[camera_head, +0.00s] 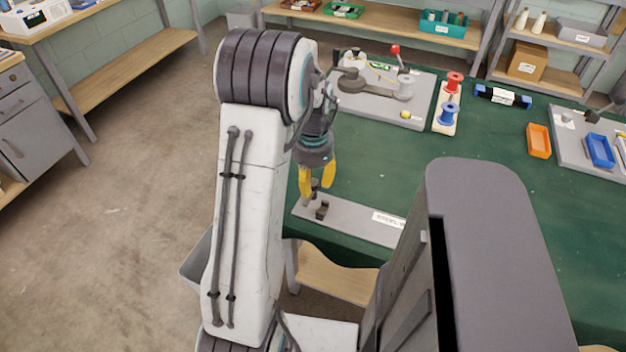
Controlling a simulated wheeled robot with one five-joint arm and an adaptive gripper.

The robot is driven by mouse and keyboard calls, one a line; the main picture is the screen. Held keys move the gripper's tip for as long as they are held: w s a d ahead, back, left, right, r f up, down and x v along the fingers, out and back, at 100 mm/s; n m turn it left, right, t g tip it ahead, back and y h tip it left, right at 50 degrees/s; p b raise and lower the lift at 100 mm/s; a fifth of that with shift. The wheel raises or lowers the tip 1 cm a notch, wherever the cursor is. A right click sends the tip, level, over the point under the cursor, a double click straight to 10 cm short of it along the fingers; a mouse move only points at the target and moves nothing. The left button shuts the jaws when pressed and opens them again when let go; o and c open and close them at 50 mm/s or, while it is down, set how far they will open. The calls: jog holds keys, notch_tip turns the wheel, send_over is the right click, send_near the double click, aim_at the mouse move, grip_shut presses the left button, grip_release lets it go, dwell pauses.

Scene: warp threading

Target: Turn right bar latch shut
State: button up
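My gripper (317,187) has yellow fingers and points down at the left edge of the green table. The fingertips stand apart, with a small dark part behind or between them; I cannot tell whether they touch it. Just below is a small dark upright piece (322,210) on the left end of a grey plate (350,222). A white label (388,220) lies on this plate. I cannot make out a bar latch for sure or how it is turned. My body hides the plate's right end.
The green table (385,165) is clear behind the grey plate. Farther back are a grey board (425,92) with a red-knobbed lever, red (454,82) and blue (448,113) spools, and an orange tray (538,140). A blue tray (600,150) sits at right.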

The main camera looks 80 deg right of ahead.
aim_at(313, 182)
jog(key=o, duration=0.4)
jog(key=shift+r, duration=0.1)
jog(key=shift+r, duration=0.1)
notch_tip(313, 182, up, 12)
jog(key=shift+f, duration=0.1)
dwell(0.4)
dwell(0.8)
